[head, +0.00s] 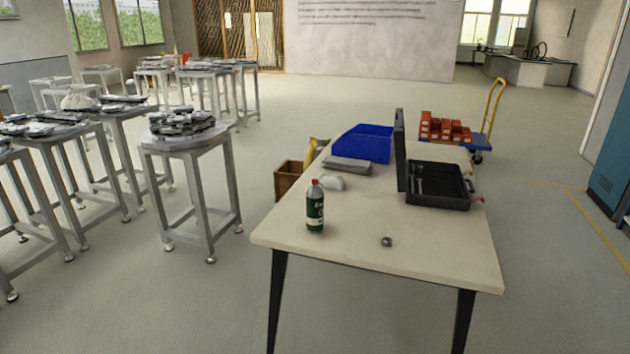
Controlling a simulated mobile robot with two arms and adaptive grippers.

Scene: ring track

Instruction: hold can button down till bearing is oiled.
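A green can (315,210) with a pale label and a red top stands upright on the front left part of the white table (437,262). The can's button is too small to make out. A small grey metal bearing (387,241) lies on the tabletop to the right of the can, nearer the front edge. The two are apart, with bare tabletop between them. Neither of my grippers shows in the head view.
An open black case (436,185), a blue bin (363,143), a grey flat stack (347,165) and a white crumpled thing (333,183) occupy the table behind the can. A stool (188,150) stands left. Floor in front is clear.

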